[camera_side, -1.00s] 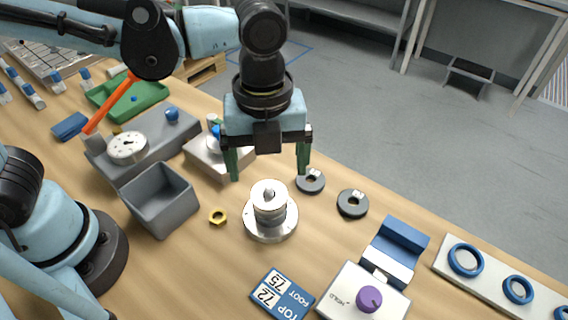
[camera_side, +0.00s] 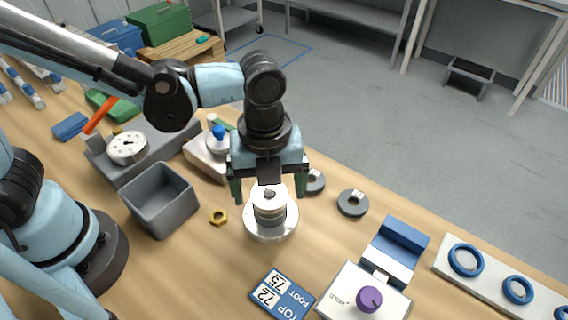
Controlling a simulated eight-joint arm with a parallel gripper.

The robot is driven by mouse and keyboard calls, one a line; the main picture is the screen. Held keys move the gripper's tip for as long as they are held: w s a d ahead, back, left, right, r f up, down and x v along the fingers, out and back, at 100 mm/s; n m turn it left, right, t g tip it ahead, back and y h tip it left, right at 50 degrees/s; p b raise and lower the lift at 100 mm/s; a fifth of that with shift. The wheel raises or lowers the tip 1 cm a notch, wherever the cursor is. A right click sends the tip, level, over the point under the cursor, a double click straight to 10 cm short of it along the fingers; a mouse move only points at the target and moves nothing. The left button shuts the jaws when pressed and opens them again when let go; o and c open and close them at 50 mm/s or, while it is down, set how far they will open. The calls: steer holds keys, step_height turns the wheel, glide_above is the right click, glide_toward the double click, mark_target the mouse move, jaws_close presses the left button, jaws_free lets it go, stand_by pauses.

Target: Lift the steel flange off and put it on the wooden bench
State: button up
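A bright round steel stack stands upright on the wooden bench (camera_side: 225,275). It has a wide base disc (camera_side: 271,232), a narrower body, and a pale steel flange (camera_side: 264,205) at the top with a small knob in its middle. My gripper (camera_side: 269,198) is open, with its two green fingers on the left and right of the flange. A gap shows on both sides, and nothing is between the fingers except the top of the stack. I cannot tell whether the fingers are exactly level with the flange.
Dark slotted rings (camera_side: 352,204) lie to the right. A blue label card (camera_side: 283,296) and a white fixture with a purple knob (camera_side: 369,299) are in front. Bare wood lies front left.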

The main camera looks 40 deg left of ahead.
steer(key=c, duration=1.3)
steer(key=shift+o, duration=0.2)
steer(key=shift+r, duration=0.1)
steer(key=shift+r, duration=0.75)
steer(key=r, duration=0.1)
steer(key=s+r, duration=0.1)
steer(key=r, duration=0.1)
steer(key=shift+d, duration=0.2)
steer(key=s+d+r, duration=0.4)
steer(key=s+r, duration=0.5)
steer(key=shift+s+r, duration=0.15)
steer(key=shift+s, duration=0.25)
